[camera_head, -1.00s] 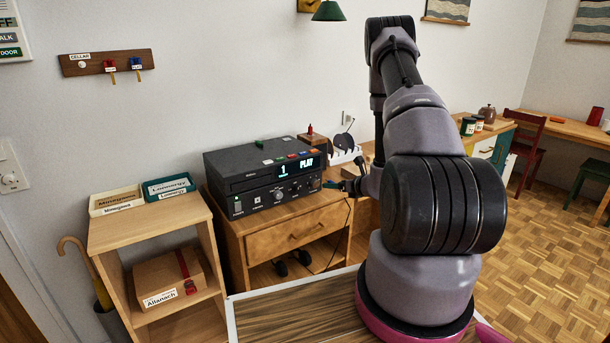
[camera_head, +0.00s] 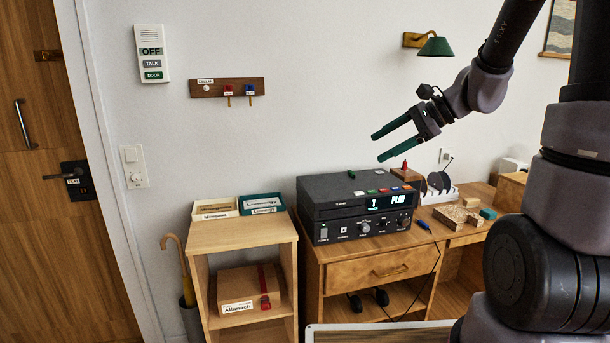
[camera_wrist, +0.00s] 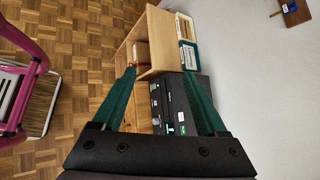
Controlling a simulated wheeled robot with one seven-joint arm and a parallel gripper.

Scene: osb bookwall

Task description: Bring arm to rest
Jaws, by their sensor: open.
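My gripper (camera_head: 388,140) is open and empty, with two green fingers pointing left in the head view. It hangs in the air above a black player with a lit display (camera_head: 358,204), apart from it. My arm reaches in from the right side of the head view. In the wrist view my gripper (camera_wrist: 160,90) shows its two fingers spread wide. The black player (camera_wrist: 180,102) and the shelf top (camera_wrist: 152,42) show below and between the fingers.
The player stands on a wooden desk (camera_head: 375,268). Left of it is a small shelf (camera_head: 238,235) with two label trays and a parcel (camera_head: 248,290). A green lamp (camera_head: 435,46), a key rack (camera_head: 227,87) and an intercom (camera_head: 151,53) are on the wall. A door (camera_head: 60,200) is at left.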

